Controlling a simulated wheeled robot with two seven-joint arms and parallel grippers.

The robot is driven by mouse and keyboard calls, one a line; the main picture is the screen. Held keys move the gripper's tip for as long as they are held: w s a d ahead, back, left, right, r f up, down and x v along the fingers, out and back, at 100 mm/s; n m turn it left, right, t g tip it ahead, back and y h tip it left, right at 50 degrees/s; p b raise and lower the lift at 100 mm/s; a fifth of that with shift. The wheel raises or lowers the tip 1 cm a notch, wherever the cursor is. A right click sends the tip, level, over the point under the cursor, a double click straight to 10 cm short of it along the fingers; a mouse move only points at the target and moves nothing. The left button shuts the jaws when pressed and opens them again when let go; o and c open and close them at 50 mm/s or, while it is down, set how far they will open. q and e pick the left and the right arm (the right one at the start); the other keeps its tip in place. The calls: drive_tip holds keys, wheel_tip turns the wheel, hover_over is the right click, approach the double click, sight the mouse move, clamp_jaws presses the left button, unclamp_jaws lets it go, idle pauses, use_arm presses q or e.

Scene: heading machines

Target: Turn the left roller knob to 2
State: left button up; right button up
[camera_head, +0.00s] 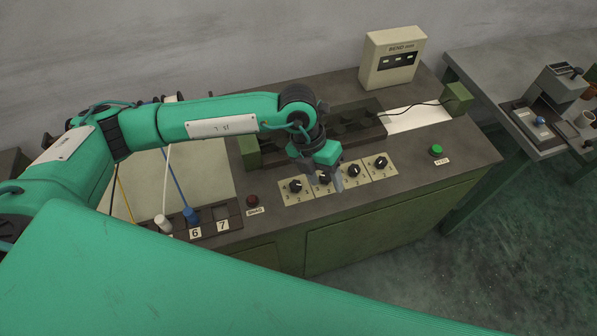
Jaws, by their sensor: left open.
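A row of several black dial knobs on pale number plates sits on the dark machine top. The leftmost knob (295,186) stands clear of the gripper, with numbers printed on its plate; its pointer is too small to read. The second knob (324,177) is partly covered by my left gripper. My left gripper (331,182) is open and points down over the second plate, right of the leftmost knob; I cannot tell whether it touches the second knob. The third knob (354,170) and the fourth knob (381,162) are in full view. My right gripper is out of view.
A red button (252,200) lies left of the knobs and a green button (436,150) to their right. A cream display box (392,58) stands behind. Blue and white plugs with cables rise at the left, near labels 6 and 7.

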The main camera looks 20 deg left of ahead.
sight(296, 184)
use_arm(q)
drive_tip(key=w+a+n+t+y, duration=0.1)
drive_tip(key=w+a+y, duration=0.35)
drive_tip(key=a, duration=0.45)
drive_tip(key=f+p, duration=0.1)
drive_tip(key=f, duration=0.3)
drive_tip(key=f+p, duration=0.2)
drive_tip(key=f, duration=0.2)
drive_tip(key=f+p, duration=0.1)
drive_tip(key=f, duration=0.4)
drive_tip(key=shift+w+d+p, duration=0.3)
drive_tip(key=shift+w+p, duration=0.05)
drive_tip(key=shift+w, duration=0.05)
drive_tip(key=shift+f, duration=0.45)
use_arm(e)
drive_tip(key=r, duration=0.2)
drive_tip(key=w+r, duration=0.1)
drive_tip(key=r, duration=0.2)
use_arm(q)
drive_tip(key=c, duration=1)
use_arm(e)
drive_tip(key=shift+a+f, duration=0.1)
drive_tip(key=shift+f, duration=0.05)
